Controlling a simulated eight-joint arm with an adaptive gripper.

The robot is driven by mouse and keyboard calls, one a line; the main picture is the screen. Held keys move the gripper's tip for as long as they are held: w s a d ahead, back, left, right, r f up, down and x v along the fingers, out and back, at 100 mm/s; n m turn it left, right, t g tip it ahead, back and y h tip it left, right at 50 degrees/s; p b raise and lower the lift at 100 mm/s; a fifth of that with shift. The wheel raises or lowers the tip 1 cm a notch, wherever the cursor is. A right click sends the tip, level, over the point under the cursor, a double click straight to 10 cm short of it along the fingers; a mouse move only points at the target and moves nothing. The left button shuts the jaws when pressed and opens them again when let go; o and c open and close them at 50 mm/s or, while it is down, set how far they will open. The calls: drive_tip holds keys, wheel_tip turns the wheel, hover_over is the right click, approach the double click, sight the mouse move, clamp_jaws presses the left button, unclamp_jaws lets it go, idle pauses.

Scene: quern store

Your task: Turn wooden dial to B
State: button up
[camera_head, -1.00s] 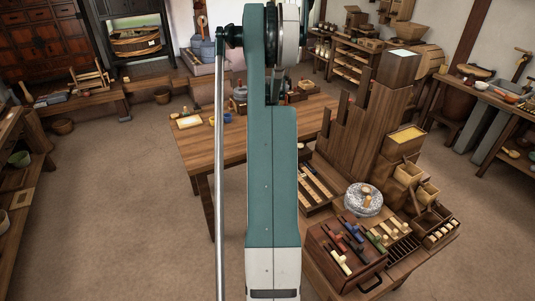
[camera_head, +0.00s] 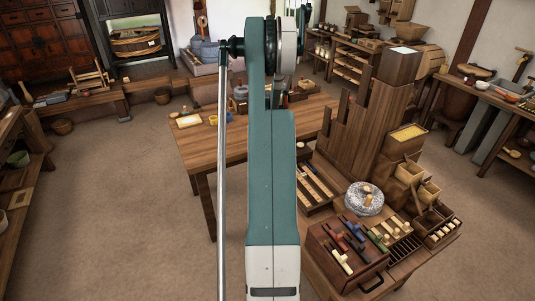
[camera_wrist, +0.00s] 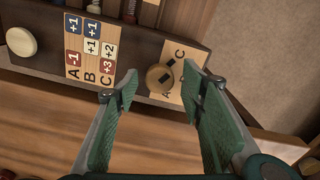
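The wooden dial (camera_wrist: 158,78) is a round tan knob with dark marks, seen in the wrist view on a pale card (camera_wrist: 180,85). A "C" shows at the card's upper end and an "A" at its lower end; I cannot make out a B. My gripper (camera_wrist: 160,85) is open, with one green-padded finger to the left of the dial and one to the right. No clear contact shows. The right finger covers part of the card. In the head view my arm hides the gripper and the dial.
A card with A, B, C rows and numbered tiles (camera_wrist: 90,45) lies left of the dial. A cream round knob (camera_wrist: 21,41) is further left. The wooden table (camera_head: 205,150) carries several items. A stepped wooden tower (camera_head: 365,120) and a quern stone (camera_head: 364,198) stand right of my arm.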

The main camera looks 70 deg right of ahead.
drive_tip(key=shift+f, duration=0.2)
drive_tip(key=c, duration=0.9)
drive_tip(key=shift+m, duration=0.3)
drive_tip(key=m, duration=1.1)
idle(0.3)
